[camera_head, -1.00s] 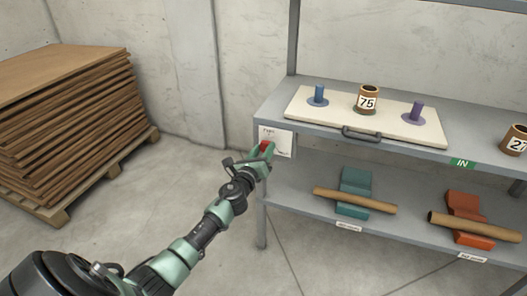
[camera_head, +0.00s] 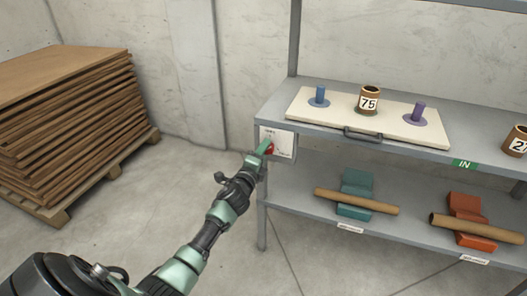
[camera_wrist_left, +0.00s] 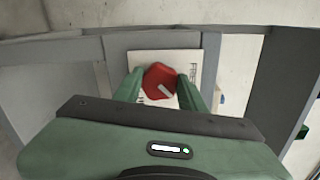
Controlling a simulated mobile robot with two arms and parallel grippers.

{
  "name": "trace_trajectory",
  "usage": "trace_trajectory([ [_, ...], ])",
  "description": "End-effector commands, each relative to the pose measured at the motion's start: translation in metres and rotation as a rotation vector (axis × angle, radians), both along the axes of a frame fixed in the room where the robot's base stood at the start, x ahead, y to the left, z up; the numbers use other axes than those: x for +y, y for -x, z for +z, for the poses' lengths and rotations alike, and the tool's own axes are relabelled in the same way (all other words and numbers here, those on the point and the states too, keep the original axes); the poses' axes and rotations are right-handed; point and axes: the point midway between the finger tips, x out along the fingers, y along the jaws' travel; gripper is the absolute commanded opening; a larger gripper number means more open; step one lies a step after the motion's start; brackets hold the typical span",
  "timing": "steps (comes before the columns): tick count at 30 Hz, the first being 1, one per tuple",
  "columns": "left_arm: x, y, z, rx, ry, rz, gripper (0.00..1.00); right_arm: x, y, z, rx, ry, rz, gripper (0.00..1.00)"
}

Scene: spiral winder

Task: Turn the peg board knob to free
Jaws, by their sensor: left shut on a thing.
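The red knob (camera_wrist_left: 159,82) sits on a white label plate (camera_wrist_left: 182,58) in the left wrist view. It has a pale pointer mark that slants down to the right in that view. My left gripper (camera_wrist_left: 161,88) has one green finger on each side of the knob and is shut on it. In the head view my left gripper (camera_head: 264,150) is at the plate (camera_head: 284,143) on the shelf's front left corner, and a little red of the knob shows beside it. The peg board (camera_head: 340,124) lies on the upper shelf with a blue peg (camera_head: 320,95) and a purple peg (camera_head: 417,112). My right gripper is not in view.
A brown core marked 75 (camera_head: 369,98) stands on the board between the pegs. A black handle (camera_head: 362,134) is at the board's front edge. The lower shelf holds tubes on a teal cradle (camera_head: 357,184) and an orange cradle (camera_head: 467,206). Stacked sheets (camera_head: 70,115) stand at left.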

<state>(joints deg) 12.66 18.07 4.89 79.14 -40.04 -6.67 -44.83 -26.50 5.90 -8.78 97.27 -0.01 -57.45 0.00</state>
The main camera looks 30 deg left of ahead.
Motion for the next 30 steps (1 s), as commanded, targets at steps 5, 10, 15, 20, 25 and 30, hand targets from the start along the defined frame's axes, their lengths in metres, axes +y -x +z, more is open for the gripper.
trace_trajectory([
  [5,0.000,0.000,-0.002,-0.037,0.168,0.001,0.00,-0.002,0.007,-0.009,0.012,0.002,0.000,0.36],
  [10,0.000,0.000,-0.003,-0.075,0.324,0.000,0.00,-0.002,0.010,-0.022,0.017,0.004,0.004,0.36],
  [15,0.000,0.000,-0.003,-0.111,0.474,0.001,0.00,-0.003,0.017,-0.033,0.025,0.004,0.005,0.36],
  [20,-0.001,0.000,-0.004,-0.140,0.597,0.002,0.00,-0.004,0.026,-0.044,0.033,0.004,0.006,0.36],
  [25,-0.001,0.000,-0.005,-0.164,0.700,0.002,0.00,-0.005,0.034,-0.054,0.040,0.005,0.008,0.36],
  [30,-0.001,0.000,-0.006,-0.181,0.768,0.002,0.00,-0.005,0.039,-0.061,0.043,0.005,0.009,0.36],
])
